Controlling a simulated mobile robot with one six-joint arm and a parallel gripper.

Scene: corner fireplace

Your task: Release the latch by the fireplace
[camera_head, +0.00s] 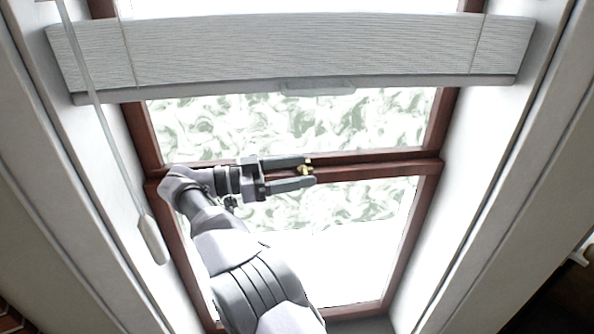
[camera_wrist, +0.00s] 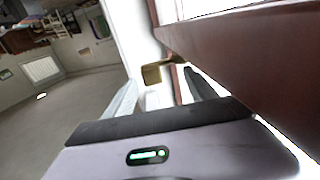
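A small brass latch (camera_head: 306,169) sits on the dark red-brown middle rail (camera_head: 375,165) of the window. It also shows in the wrist view as a brass block on a short arm (camera_wrist: 152,74) beside the red-brown frame. My gripper (camera_head: 311,173) reaches in from the left along the rail. Its two fingers are apart, one above and one below the latch in the head view. In the wrist view the latch appears between and just beyond the fingertips (camera_wrist: 160,78). I cannot tell whether either finger touches it.
A pale pleated blind (camera_head: 290,50) hangs across the upper window. A cord with a grey pull (camera_head: 152,240) hangs at the left. White window reveals (camera_head: 478,160) close in on both sides. The wrist view shows open room floor (camera_wrist: 75,95) at the left.

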